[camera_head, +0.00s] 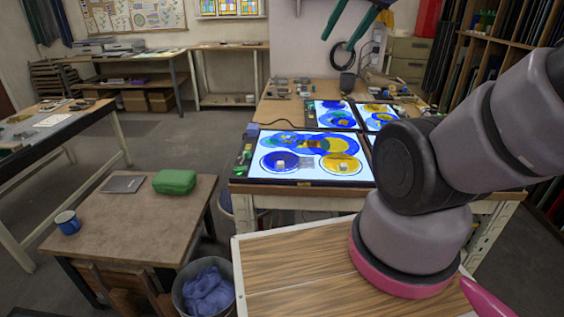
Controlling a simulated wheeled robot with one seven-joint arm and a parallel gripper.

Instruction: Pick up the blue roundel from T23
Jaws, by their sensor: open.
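A lit light table panel (309,180) lies on the workbench ahead, left of my arm. Smaller lit panels farther back also bear blue and yellow shapes. No T23 label can be read. My gripper is out of view; my arm covers the right of the nearest panel.
A wooden table (138,211) at the left holds a green case (174,182), a blue mug (67,222) and a dark flat item. A bin (203,288) with blue cloth and a chair (125,290) stand in front. Open floor lies left of the bench.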

